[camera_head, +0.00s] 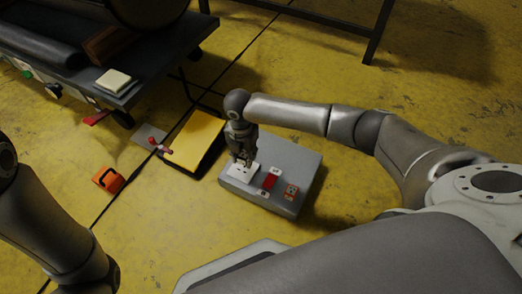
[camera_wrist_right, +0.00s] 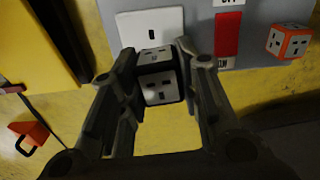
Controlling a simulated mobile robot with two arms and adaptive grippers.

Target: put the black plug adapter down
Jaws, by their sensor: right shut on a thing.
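My right gripper (camera_head: 243,158) is over the left part of a grey box (camera_head: 234,187) on the yellow floor. In the right wrist view its fingers (camera_wrist_right: 155,88) are shut on the black plug adapter (camera_wrist_right: 160,87), a black block with pale socket faces. The adapter is right by a white socket plate (camera_wrist_right: 151,22) on the box; whether they touch I cannot tell. In the head view the gripper mostly hides the adapter above the white plate (camera_head: 243,174). My left arm shows at the lower left, but its gripper is out of view.
The grey box also bears a red switch (camera_head: 270,181) and an orange-and-white cube adapter (camera_head: 291,191). A yellow-topped black box (camera_head: 195,138), a red-handled object (camera_head: 160,146) and an orange object (camera_head: 109,180) lie left. A dark bench (camera_head: 120,65) stands upper left.

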